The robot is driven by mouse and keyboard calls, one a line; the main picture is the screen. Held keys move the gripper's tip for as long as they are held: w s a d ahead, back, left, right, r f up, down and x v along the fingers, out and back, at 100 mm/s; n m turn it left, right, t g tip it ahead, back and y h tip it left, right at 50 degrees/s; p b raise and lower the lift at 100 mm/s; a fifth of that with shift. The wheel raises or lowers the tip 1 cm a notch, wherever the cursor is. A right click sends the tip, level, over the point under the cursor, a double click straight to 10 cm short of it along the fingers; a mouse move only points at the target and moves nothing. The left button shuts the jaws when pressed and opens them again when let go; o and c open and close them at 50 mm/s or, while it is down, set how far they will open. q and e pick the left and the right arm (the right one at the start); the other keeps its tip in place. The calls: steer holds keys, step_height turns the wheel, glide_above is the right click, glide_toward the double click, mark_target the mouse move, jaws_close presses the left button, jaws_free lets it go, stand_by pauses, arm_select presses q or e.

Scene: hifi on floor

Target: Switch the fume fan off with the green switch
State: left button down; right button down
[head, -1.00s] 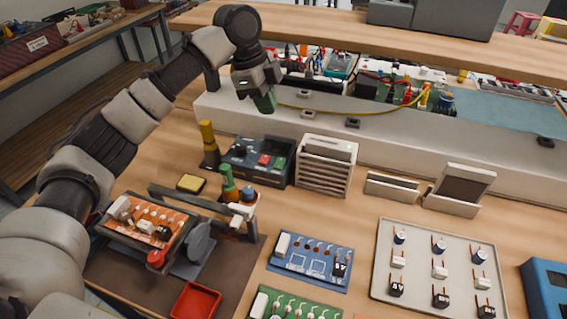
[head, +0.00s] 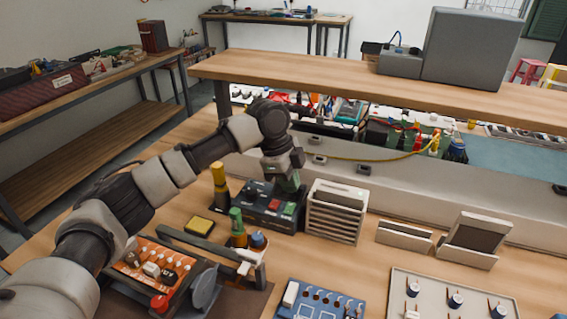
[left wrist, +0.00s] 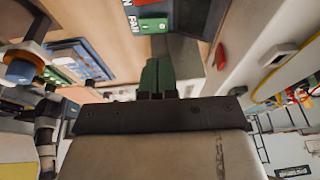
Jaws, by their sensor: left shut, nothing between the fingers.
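A dark control box (head: 252,208) stands on the bench near the middle of the head view. My left gripper (head: 289,185) is shut and empty, pointing down just above the box's back right part. I cannot tell whether its tips touch the box. In the left wrist view its green fingertips (left wrist: 158,75) are together, with a green switch (left wrist: 152,25) and a "FAN" label beyond them. My right gripper is not in view.
A white slatted rack (head: 336,212) stands right of the box. A yellow-topped post (head: 218,178) and a green-topped one (head: 237,222) stand at its left and front. A wooden shelf (head: 300,78) overhangs the back. A component tray (head: 450,280) lies front right.

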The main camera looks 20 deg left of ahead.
mark_target(295, 206)
arm_select(q)
steer(key=f, duration=0.5)
steer(key=shift+w+d, duration=0.15)
steer(key=shift+w, duration=0.1)
steer(key=shift+p, duration=0.4)
steer(key=shift+f, duration=0.15)
